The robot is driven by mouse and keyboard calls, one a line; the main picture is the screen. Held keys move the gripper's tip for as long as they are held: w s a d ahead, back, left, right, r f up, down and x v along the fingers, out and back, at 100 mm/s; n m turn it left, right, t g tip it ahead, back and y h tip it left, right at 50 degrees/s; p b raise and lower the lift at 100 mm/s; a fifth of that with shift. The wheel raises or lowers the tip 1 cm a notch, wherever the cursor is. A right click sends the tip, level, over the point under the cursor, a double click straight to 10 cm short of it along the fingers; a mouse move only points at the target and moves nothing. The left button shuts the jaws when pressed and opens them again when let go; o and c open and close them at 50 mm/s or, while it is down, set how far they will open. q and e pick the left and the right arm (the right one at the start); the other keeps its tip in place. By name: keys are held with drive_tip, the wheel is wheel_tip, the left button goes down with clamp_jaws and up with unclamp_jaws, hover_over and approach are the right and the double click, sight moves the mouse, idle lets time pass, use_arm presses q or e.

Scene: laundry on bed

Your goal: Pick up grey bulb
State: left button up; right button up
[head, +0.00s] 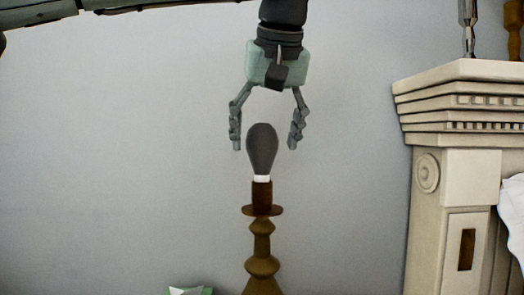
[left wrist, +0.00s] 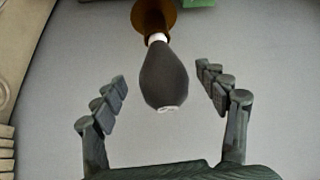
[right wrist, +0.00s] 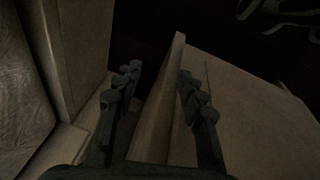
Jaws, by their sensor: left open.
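The grey bulb (head: 262,150) stands upright on top of a brown lamp stand (head: 262,228), with a white collar at its base. My left gripper (head: 266,146) is above it, pointing down and open, with one finger on each side of the bulb's upper part and a gap on both sides. In the left wrist view the bulb (left wrist: 159,75) lies between and beyond the open fingers (left wrist: 168,95), apart from both. My right gripper (right wrist: 155,85) shows only in its own dark wrist view; its fingers are spread, with nothing clearly held between them.
A cream carved bedpost or mantel-like piece (head: 460,100) stands at the right. A small green and white object (head: 190,291) shows at the bottom edge. The wall (head: 120,150) is bare, and the space left of the lamp is clear. Pale panels (right wrist: 250,110) lie close by the right gripper.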

sight(260, 158)
use_arm(q)
drive_tip(key=shift+w+a+r+x, duration=0.1)
drive_tip(key=shift+x, duration=0.85)
drive_tip(key=shift+w+a+r+x, duration=0.1)
drive_tip(key=shift+x, duration=0.8)
drive_tip(key=shift+w+a+r+x, duration=0.1)
drive_tip(key=shift+w+x, duration=0.05)
drive_tip(key=shift+x, duration=0.8)
drive_tip(key=shift+c, duration=0.3)
drive_tip(key=c, duration=1.2)
